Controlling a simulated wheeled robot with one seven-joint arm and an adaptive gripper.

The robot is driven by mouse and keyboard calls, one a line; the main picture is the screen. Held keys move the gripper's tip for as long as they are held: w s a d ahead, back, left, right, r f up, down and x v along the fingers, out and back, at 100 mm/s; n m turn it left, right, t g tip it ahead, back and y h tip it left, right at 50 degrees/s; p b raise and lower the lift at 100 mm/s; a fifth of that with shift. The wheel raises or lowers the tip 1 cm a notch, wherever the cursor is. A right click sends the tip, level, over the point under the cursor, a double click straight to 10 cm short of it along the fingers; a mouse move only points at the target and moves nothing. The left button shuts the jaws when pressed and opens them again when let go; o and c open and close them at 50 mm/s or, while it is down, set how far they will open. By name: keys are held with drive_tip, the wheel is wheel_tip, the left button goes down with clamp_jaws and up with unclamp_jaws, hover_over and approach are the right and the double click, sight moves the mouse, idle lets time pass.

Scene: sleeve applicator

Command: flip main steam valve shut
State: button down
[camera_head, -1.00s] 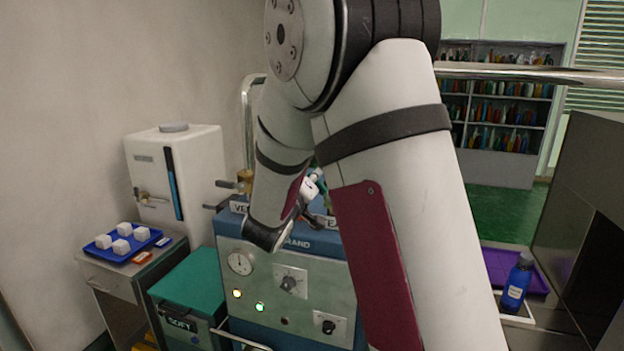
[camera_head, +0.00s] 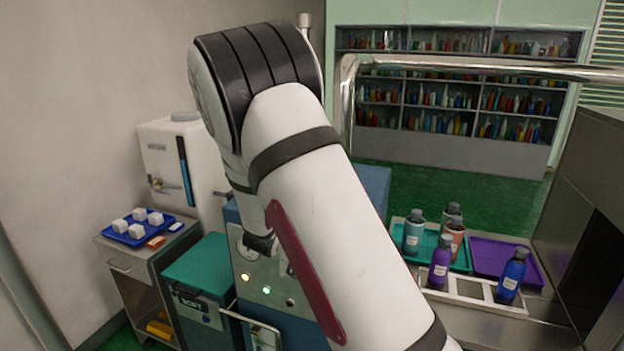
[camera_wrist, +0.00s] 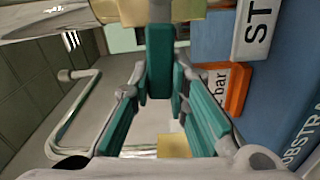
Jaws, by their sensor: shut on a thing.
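In the wrist view, my gripper (camera_wrist: 161,88) has its two teal-padded fingers on either side of a teal lever (camera_wrist: 160,55), and it is shut on it. The lever has a grey upper end and sits in front of brass-coloured fittings (camera_wrist: 130,12). It appears to be the steam valve's handle. A white sign beginning with "ST" (camera_wrist: 258,28) is beside it on the blue machine (camera_wrist: 297,75). In the head view the blue machine (camera_head: 376,187) is mostly behind my arm. My gripper and the valve are hidden there.
A chrome rail (camera_head: 480,67) crosses at the back right. A teal bin (camera_head: 198,272) and a blue tray of white cubes (camera_head: 150,239) stand at left. Several bottles, including a blue one (camera_head: 511,277), stand at right. An orange-edged "bar" label (camera_wrist: 237,88) is near my gripper.

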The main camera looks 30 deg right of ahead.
drive_tip(key=shift+f+n, duration=0.45)
drive_tip(key=shift+n, duration=0.25)
drive_tip(key=c, duration=1.5)
unclamp_jaws()
drive_tip(key=shift+a, duration=0.15)
drive_tip(key=v, duration=1.2)
